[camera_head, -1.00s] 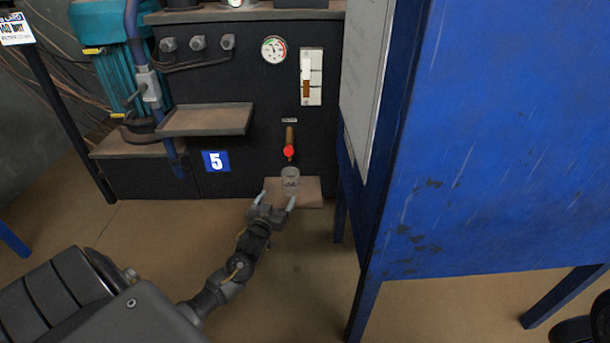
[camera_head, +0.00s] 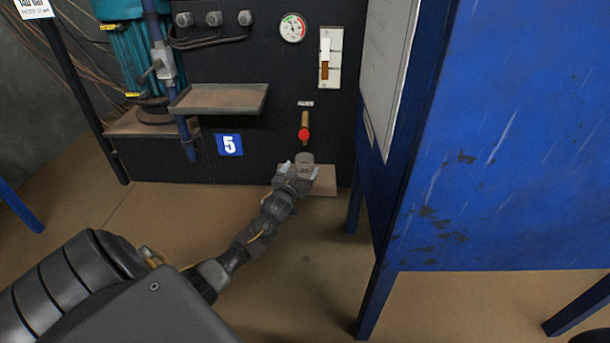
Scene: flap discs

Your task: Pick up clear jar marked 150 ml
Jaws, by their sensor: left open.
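The clear jar (camera_head: 305,159) stands on a small low shelf (camera_head: 325,181) beneath a tap with a red knob (camera_head: 303,134). Its marking is too small to read. My left gripper (camera_head: 300,169) is open, with its fingertips at the left and right of the jar. I cannot tell whether they touch it. The gripper hides the jar's lower part. My right gripper is not in view.
A blue cabinet (camera_head: 510,140) on legs stands close on the right. The black machine panel (camera_head: 270,110) rises behind the jar, with a brown tray (camera_head: 218,98) sticking out at upper left. The floor (camera_head: 290,270) in front is clear.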

